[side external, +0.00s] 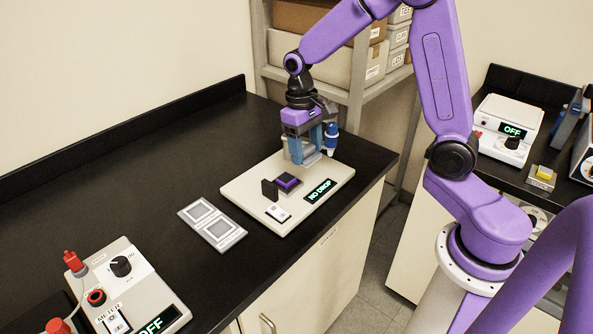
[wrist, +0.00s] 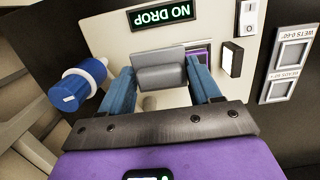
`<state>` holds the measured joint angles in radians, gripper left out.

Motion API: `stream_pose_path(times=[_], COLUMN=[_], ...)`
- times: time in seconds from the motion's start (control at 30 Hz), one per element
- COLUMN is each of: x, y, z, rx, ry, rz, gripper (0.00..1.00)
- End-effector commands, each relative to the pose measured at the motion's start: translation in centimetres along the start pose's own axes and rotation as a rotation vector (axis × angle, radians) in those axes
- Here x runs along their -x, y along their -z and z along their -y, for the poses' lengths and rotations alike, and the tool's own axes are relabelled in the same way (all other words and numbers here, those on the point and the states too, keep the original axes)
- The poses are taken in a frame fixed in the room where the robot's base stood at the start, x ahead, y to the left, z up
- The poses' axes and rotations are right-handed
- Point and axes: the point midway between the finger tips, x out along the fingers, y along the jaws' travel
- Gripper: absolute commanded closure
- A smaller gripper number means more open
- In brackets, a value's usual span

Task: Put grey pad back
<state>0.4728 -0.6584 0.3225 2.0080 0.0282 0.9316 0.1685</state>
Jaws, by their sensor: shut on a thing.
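My gripper (side external: 309,158) is shut on a grey block, the grey pad (wrist: 160,72), held between its two blue fingers in the wrist view. In the side view the fingers hide most of the pad. My gripper is over the back part of a pale instrument (side external: 238,190) whose display reads NO DROP. A purple square stage (side external: 287,182) with a dark upright block (side external: 269,191) beside it is on the instrument, just left of my gripper. A flat grey holder (side external: 212,224) with two square framed places, labelled in the wrist view (wrist: 294,48), lies left of the instrument.
A blue and white dropper-like thing (side external: 331,138) stands close behind my gripper. A white rocker switch (side external: 278,213) is on the instrument's front. A meter box (side external: 150,270) reading OFF is at the lower left. Bare black bench lies behind the holder.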

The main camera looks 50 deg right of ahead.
Motion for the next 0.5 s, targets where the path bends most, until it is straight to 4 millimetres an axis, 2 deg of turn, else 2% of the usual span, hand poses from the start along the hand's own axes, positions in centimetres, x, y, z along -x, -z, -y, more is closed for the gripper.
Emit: stream_pose_path(times=[0.17, 0.3, 0.5], x=[3.8, 7.6, 11.6], y=[-0.3, -0.8, -1.3], z=[0.1, 0.1, 0.0], rx=[0.000, 0.001, 0.001], ry=[0.002, 0.001, 0.001], rz=[-0.010, -0.010, -0.007], gripper=[0.92, 0.92, 0.92])
